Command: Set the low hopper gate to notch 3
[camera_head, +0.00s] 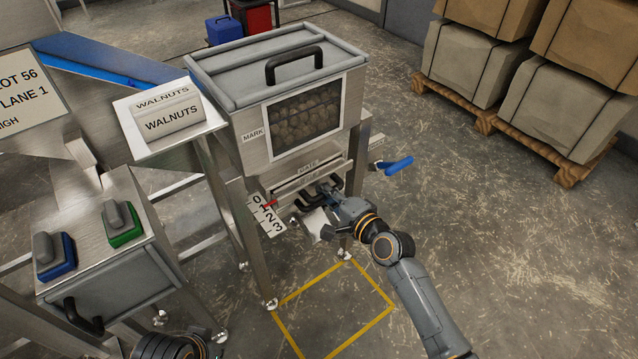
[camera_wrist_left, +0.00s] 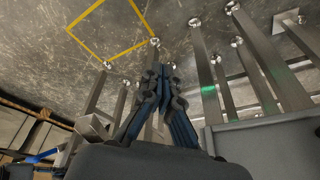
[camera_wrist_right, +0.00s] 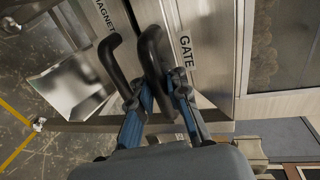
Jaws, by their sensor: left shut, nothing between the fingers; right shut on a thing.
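The metal hopper (camera_head: 235,105) holds walnuts behind a window. Its black gate handle (camera_wrist_right: 150,45) is beside the GATE label (camera_wrist_right: 186,50). My right gripper (camera_head: 335,200) is shut on this handle, with a finger on each side in the right wrist view (camera_wrist_right: 160,90). The white notch scale (camera_head: 268,218) reads 0 to 3. Its red pointer (camera_head: 270,203) is by the 0 and 1 end; the exact notch is hard to tell. My left gripper (camera_wrist_left: 165,80) is shut and empty, away from the hopper.
A second black handle (camera_wrist_right: 112,65), by the MAGNET label (camera_wrist_right: 104,17), is close beside the gate handle. A blue lever (camera_head: 397,165) sticks out at the hopper's right. A cabinet (camera_head: 110,245) with green and blue switches stands at left. The yellow-marked floor (camera_head: 335,310) is clear.

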